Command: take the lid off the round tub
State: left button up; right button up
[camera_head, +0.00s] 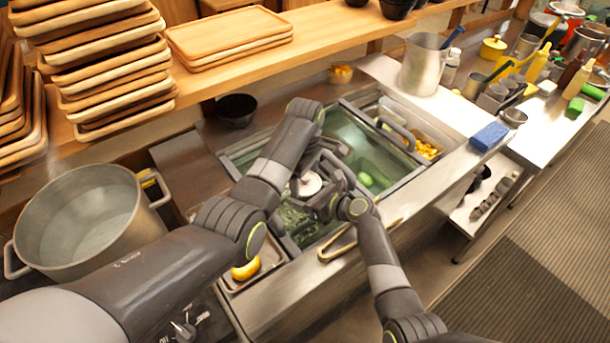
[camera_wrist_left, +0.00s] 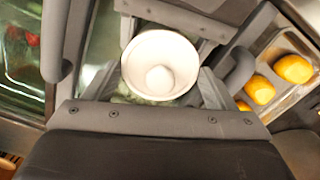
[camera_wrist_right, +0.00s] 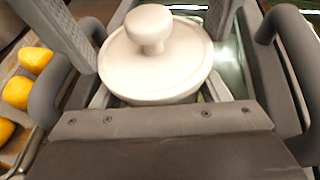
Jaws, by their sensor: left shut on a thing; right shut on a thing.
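The white round tub (camera_wrist_right: 158,96) shows between the fingers of my right gripper (camera_wrist_right: 155,85) in the right wrist view. Its lid (camera_wrist_right: 165,58) has a rounded knob on top. In the left wrist view the white round piece (camera_wrist_left: 160,64) sits between the fingers of my left gripper (camera_wrist_left: 158,88). Both grippers are shut at its sides, facing each other. I cannot tell which finger bears on the lid and which on the body. In the head view the white lid (camera_head: 307,184) is partly hidden by my grippers, over the counter wells.
A counter well with a clear cover (camera_head: 357,150) lies beneath and behind. Yellow fruits (camera_wrist_left: 292,68) lie in a tray beside the wells. A large pot (camera_head: 80,215) stands left, a metal pitcher (camera_head: 423,65) and blue sponge (camera_head: 489,136) right.

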pick_arm(q)
jog(key=shift+r, duration=0.1)
jog(key=shift+r, duration=1)
jog(key=shift+r, duration=2)
pick_arm(e)
jog(key=o, duration=1.4)
jog(key=shift+o, duration=0.2)
jog(key=shift+s+d, duration=0.1)
jog(key=shift+d, duration=0.05)
